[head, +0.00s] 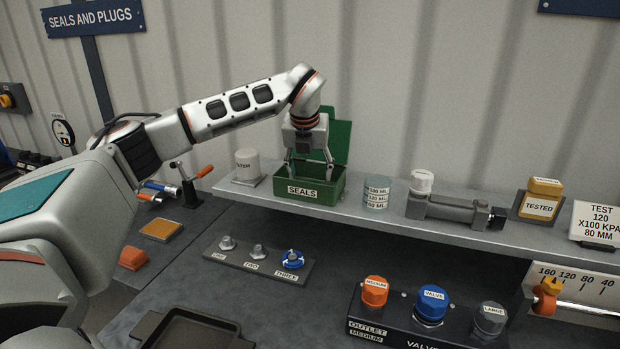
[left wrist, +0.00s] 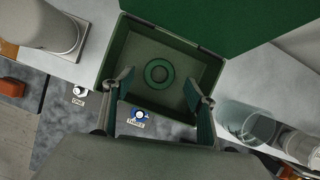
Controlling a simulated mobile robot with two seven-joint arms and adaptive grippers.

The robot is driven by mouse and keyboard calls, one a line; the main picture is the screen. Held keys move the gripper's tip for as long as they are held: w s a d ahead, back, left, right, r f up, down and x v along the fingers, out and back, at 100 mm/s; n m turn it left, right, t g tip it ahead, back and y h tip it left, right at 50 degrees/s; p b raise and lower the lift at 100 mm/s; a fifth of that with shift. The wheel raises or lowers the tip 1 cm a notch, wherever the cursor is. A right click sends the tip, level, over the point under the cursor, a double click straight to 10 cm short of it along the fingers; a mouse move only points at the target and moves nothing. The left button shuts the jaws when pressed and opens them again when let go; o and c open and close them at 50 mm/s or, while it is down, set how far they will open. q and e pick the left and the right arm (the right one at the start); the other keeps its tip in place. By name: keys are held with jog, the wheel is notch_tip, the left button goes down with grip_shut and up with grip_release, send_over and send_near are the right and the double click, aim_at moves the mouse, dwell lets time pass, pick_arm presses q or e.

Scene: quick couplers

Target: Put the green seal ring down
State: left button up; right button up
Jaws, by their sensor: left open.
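The green seal ring (left wrist: 148,73) lies flat on the floor of the open green SEALS box, as the left wrist view shows. In the head view the box's front wall hides it. The SEALS box (head: 329,190) stands on the grey shelf with its lid raised at the back; its rim also shows in the left wrist view (left wrist: 196,50). My left gripper (head: 309,168) points down into the box. Its two fingers (left wrist: 160,88) are spread wide, with nothing between them, and appear apart from the ring. My right gripper is in neither view.
A white cylinder (head: 247,163) stands left of the box and a clear labelled cup (head: 376,192) close to its right. A grey cylinder fitting (head: 450,210) lies farther right. Below the shelf are a numbered coupler rail (head: 258,262) and a valve block (head: 385,327).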

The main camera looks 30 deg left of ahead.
pick_arm(q)
jog(key=v, duration=0.9)
jog(key=shift+r, duration=0.15)
jog(key=shift+s, duration=0.1)
